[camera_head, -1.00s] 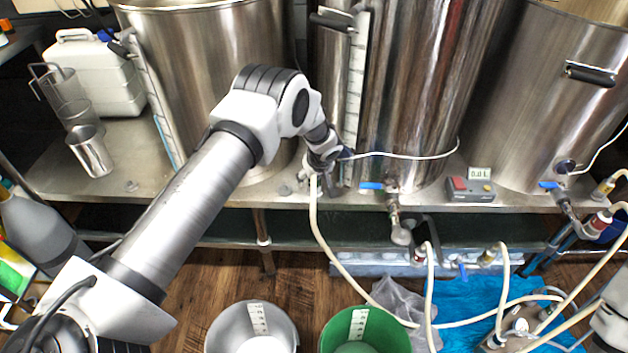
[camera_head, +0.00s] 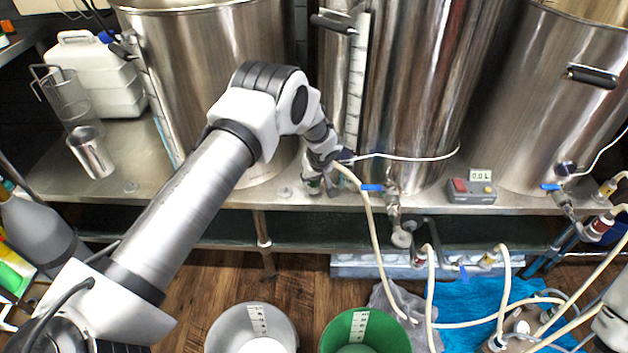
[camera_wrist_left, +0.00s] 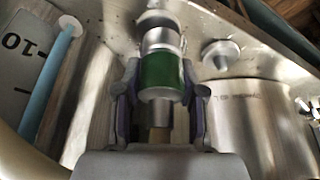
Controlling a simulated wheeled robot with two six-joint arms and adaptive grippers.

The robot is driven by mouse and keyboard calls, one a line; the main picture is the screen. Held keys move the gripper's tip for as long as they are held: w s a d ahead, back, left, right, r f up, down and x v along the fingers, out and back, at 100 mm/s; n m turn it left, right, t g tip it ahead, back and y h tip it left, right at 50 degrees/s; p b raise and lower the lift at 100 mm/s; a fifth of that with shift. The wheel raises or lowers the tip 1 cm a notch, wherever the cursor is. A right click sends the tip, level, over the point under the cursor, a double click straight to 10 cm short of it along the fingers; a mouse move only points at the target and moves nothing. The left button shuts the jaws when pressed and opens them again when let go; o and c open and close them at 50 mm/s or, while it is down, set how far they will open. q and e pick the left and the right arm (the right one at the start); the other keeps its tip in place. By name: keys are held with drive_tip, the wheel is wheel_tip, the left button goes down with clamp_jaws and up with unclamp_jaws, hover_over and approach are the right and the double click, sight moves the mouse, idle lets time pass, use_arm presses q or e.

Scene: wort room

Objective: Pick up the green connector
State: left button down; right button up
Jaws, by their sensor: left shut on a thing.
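The green connector (camera_wrist_left: 162,72) is a short cylinder with a green band and metal ends, in the middle of the left wrist view. My left gripper (camera_wrist_left: 162,92) has a finger on each side of it and is shut on it. In the head view my left gripper (camera_head: 323,163) is low at the front of the kettles, just above the steel bench edge. The connector (camera_head: 313,185) shows there only as a small piece below the fingers. My right gripper is not visible.
A cream hose (camera_head: 372,225) runs from beside my left gripper down to the floor. Steel kettles (camera_head: 420,90) stand close behind. A valve with a blue handle (camera_head: 372,187) is to the right. A grey bucket (camera_head: 217,325) and a green bucket (camera_head: 333,332) stand below.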

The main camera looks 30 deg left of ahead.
use_arm(q)
wheel_tip(320, 180, up, 6)
drive_tip(key=shift+r, duration=0.1)
drive_tip(key=s+a+b, duration=0.3)
drive_tip(key=s+b, duration=0.1)
drive_tip(key=s, duration=0.5)
drive_tip(key=s+a+b, duration=0.3)
drive_tip(key=s+b, duration=0.1)
drive_tip(key=s, duration=0.5)
drive_tip(key=shift+s+a+f, duration=0.2)
drive_tip(key=shift+s, duration=0.05)
wheel_tip(320, 180, up, 4)
drive_tip(key=shift+r+p, duration=0.25)
drive_tip(key=shift+p, duration=0.65)
